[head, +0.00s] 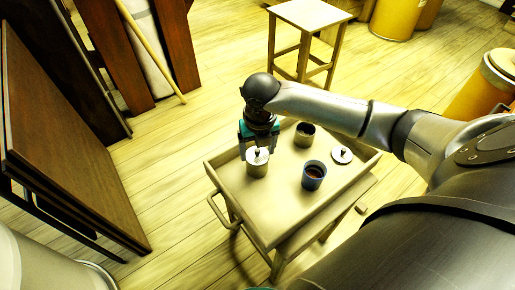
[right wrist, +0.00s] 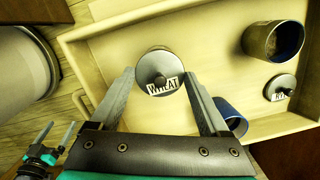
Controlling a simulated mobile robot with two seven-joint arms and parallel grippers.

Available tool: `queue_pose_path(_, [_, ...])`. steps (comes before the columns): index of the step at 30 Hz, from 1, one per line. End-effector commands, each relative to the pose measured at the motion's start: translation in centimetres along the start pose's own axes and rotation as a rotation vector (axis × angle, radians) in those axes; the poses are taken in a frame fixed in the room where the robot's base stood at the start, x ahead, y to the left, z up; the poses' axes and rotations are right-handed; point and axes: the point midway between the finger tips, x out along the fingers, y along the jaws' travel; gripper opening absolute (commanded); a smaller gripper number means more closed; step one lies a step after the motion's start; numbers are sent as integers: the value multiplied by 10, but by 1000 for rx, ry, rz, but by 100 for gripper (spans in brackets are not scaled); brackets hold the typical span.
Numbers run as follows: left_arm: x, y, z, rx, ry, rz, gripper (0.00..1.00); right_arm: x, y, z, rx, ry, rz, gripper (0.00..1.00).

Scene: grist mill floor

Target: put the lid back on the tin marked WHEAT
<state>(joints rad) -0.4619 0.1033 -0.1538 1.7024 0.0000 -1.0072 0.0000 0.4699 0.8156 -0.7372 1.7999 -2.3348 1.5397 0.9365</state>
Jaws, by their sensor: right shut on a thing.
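A pale metal lid with a dark knob and a WHEAT label (right wrist: 158,78) is between the fingers of my right gripper (right wrist: 159,72). In the head view my right gripper (head: 258,143) is shut on it from above, at the left of the tray top. A grey tin body (head: 257,170) shows directly under the lid; whether the lid is fully seated is hidden. My left gripper (right wrist: 54,135) shows at the lower left of the right wrist view, its fingers apart and empty.
A second labelled lid (head: 341,155) lies at the right. A stool (head: 311,16) and yellow drums (head: 397,16) stand behind.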

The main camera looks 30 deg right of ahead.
Motion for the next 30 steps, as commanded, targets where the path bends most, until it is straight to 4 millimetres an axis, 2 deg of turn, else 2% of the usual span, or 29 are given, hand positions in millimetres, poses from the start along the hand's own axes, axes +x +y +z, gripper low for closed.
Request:
queue_pose_path(14, [-2, 0, 0, 0, 0, 0, 98, 0, 0, 0, 0, 0, 0, 27])
queue_pose_path(15, [-2, 0, 0, 0, 0, 0, 98, 0, 0, 0, 0, 0, 0, 80])
queue_pose_path(21, [-2, 0, 0, 0, 0, 0, 98, 0, 0, 0, 0, 0, 0, 100])
queue_pose_path(30, [-2, 0, 0, 0, 0, 0, 98, 0, 0, 0, 0, 0, 0, 100])
